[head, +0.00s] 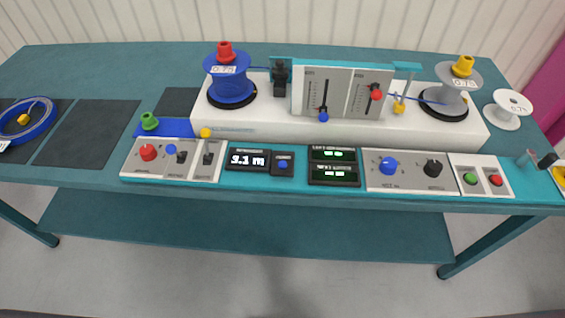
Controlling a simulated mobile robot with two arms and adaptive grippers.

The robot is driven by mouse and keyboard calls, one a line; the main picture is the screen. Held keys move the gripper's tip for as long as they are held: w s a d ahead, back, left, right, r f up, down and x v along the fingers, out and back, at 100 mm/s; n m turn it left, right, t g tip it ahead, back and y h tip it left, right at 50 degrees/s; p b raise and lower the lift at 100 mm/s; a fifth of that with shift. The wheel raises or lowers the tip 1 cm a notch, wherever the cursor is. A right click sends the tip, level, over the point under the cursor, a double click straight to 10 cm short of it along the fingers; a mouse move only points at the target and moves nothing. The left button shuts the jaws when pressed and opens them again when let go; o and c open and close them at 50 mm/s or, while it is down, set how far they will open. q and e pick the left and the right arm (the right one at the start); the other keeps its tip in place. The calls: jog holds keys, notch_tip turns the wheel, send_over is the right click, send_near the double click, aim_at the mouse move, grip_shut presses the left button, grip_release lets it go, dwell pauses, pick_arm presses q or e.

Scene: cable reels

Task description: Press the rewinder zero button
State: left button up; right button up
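A white rewinder machine (240,128) stands on a teal bench. In front of it, a dark display (248,160) reads what looks like 3.1 m. Just right of the display is a small dark box with a small blue button (283,163); its label is too small to read, so I cannot tell for sure that it is the zero button. Nothing touches or covers it. Neither of my grippers shows in the head view.
A control panel with a red knob (148,152) and switches is left of the display. Green readouts (334,153), a knob panel (410,172) and green and red buttons (483,179) are to the right. A blue reel (232,88) and a grey reel (447,98) sit on the machine.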

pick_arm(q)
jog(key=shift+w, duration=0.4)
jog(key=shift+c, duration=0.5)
